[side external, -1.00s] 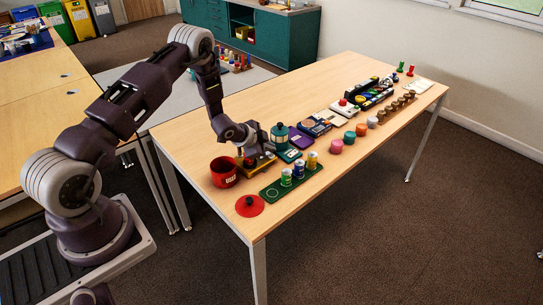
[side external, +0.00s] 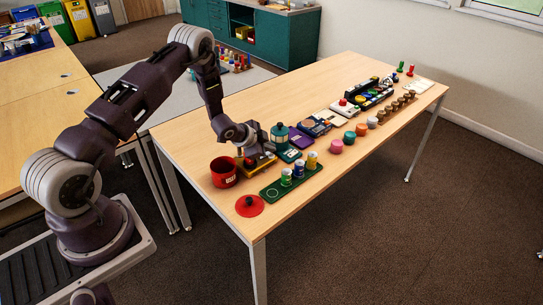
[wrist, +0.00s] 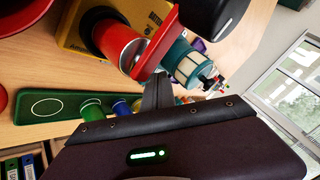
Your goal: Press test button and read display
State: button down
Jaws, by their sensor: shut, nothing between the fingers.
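A yellow tester box (side external: 265,164) stands on the wooden table; it also shows in the wrist view (wrist: 78,38), with partly readable dark lettering. A red cylinder with a dark end (wrist: 118,42) sits on it, a flared red part against it. My gripper (side external: 249,160) is shut and empty, low over the box. I cannot tell whether it touches anything there. The test button and display cannot be made out; the gripper hides part of the box. A green tray (side external: 273,193) in front holds green, blue and yellow cells, and a bare circle shows at its left end.
A red tin (side external: 224,174) marked "USED" stands left of the box, and its red lid (side external: 249,206) lies in front. A teal lantern (side external: 279,134) stands close on the right. Several other items line the table to the right. The table's back left is clear.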

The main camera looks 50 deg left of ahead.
dwell(0.3)
jog(key=shift+f, duration=0.4)
jog(key=shift+f, duration=0.45)
dwell(0.5)
dwell(0.4)
jog(key=shift+r, duration=0.85)
jog(key=shift+r, duration=2.5)
